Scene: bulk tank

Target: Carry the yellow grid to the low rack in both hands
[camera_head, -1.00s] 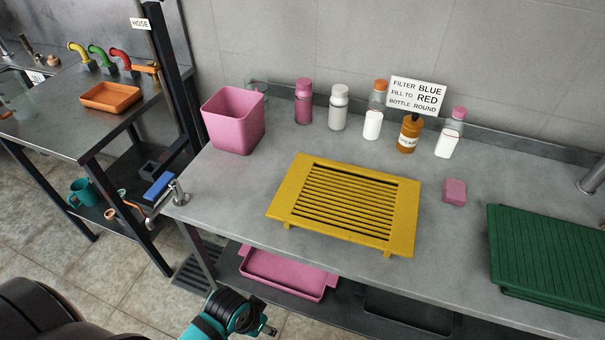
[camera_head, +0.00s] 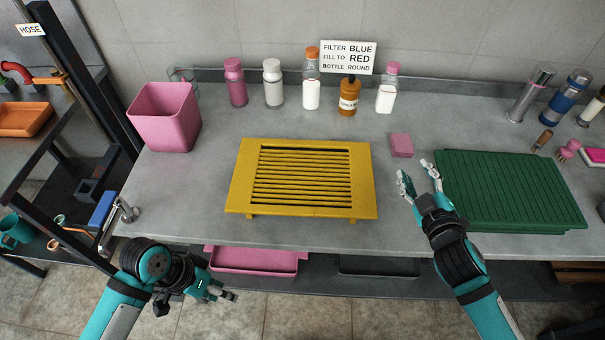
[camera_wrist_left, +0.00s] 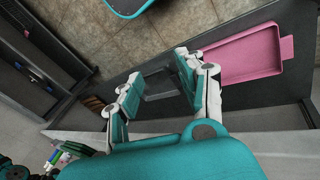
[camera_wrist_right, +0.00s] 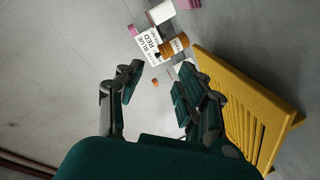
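The yellow grid (camera_head: 302,206) is a slatted board on short feet, standing on the grey counter in the middle of the head view. It also shows at the right of the right wrist view (camera_wrist_right: 275,105). My right gripper (camera_head: 416,175) is open and empty above the counter, between the grid's right edge and the green ribbed board. My left gripper (camera_head: 228,293) is below and in front of the counter's front edge, left of the grid. In the left wrist view (camera_wrist_left: 155,90) its fingers are apart with nothing between them. The low rack cannot be made out for certain.
A green ribbed board (camera_head: 510,190) lies right of my right gripper. A pink tray (camera_head: 258,260) sits on the shelf below.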

